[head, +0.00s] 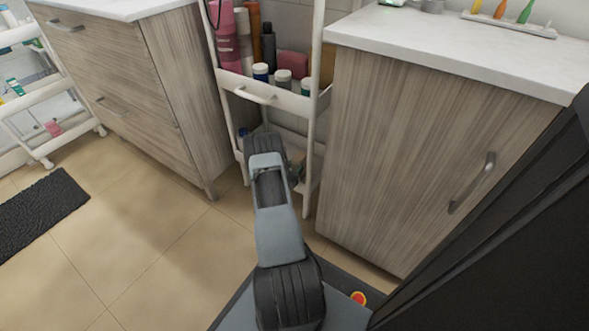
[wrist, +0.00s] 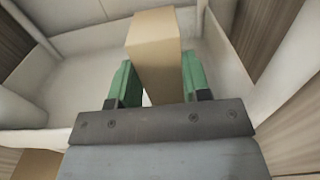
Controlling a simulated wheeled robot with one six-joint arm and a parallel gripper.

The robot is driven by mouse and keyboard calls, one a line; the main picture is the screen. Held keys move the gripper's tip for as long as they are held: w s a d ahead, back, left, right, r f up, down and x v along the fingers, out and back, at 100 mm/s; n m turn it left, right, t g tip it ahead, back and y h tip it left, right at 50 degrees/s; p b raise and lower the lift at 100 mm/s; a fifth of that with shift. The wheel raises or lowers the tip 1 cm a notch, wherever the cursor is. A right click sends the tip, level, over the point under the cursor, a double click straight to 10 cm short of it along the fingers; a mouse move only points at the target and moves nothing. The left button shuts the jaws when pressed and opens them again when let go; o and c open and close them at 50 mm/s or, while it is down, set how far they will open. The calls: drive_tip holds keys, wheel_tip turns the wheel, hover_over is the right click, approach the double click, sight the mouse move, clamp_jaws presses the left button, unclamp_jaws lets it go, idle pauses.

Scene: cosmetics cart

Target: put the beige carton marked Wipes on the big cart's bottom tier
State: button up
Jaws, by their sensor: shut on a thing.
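The beige carton (wrist: 155,45) is between the green fingers of my gripper (wrist: 156,65) in the wrist view. The fingers are closed on its two sides, and no Wipes marking can be read on the faces I see. The carton is over or inside a white tier (wrist: 70,88) with raised walls; I cannot tell whether it touches the floor of it. In the head view my arm reaches into the lower part of the tall white cart (head: 228,105), and hides the carton and most of the bottom tier.
Wooden cabinets stand close on the left (head: 180,90) and right (head: 385,150) of the cart. Its tier above holds several bottles and jars (head: 284,78). A smaller-looking white cart (head: 50,90) is at far left, near a dark mat (head: 40,212). The tiled floor at left is open.

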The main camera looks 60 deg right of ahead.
drive_tip(key=shift+f, duration=0.15)
drive_tip(key=o, duration=0.9)
drive_tip(key=shift+o, duration=0.2)
